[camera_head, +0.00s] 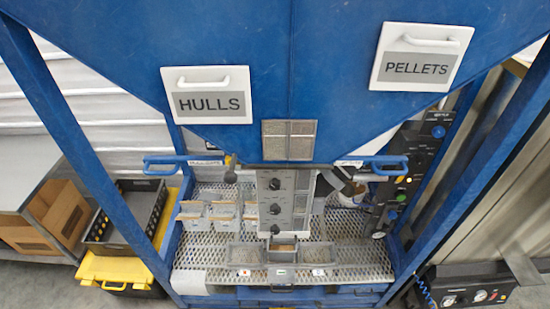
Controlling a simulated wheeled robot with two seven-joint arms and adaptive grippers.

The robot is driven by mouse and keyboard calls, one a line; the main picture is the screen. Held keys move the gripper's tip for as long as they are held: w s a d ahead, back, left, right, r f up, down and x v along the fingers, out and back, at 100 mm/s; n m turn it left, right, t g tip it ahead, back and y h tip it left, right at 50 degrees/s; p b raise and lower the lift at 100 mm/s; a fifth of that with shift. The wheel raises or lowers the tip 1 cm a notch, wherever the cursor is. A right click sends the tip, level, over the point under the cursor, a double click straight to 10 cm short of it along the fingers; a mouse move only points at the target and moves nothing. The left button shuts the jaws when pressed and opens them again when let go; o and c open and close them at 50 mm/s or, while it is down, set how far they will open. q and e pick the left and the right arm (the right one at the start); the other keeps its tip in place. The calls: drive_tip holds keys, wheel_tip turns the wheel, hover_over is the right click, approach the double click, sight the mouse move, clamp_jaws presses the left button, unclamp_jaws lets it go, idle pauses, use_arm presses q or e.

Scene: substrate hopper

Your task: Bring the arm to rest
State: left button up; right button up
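Neither of my grippers shows in the head view, and no arm comes in from the left or the right. The blue hopper (290,60) fills the upper middle. It carries a white-framed HULLS panel (207,79) on the left and a PELLETS panel (420,40) on the right, each with a white handle. A blue handle (163,168) sticks out at the lower left and another blue handle (387,171) at the lower right. A grey control box with black knobs (283,205) stands below the hopper's middle.
A perforated metal shelf (360,262) holds several small bins at the left and a row of grey trays (246,256) in front. A black control panel (392,200) is at right. A grey crate (118,232) sits over a yellow case (100,272); cardboard boxes (62,215) are farther left.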

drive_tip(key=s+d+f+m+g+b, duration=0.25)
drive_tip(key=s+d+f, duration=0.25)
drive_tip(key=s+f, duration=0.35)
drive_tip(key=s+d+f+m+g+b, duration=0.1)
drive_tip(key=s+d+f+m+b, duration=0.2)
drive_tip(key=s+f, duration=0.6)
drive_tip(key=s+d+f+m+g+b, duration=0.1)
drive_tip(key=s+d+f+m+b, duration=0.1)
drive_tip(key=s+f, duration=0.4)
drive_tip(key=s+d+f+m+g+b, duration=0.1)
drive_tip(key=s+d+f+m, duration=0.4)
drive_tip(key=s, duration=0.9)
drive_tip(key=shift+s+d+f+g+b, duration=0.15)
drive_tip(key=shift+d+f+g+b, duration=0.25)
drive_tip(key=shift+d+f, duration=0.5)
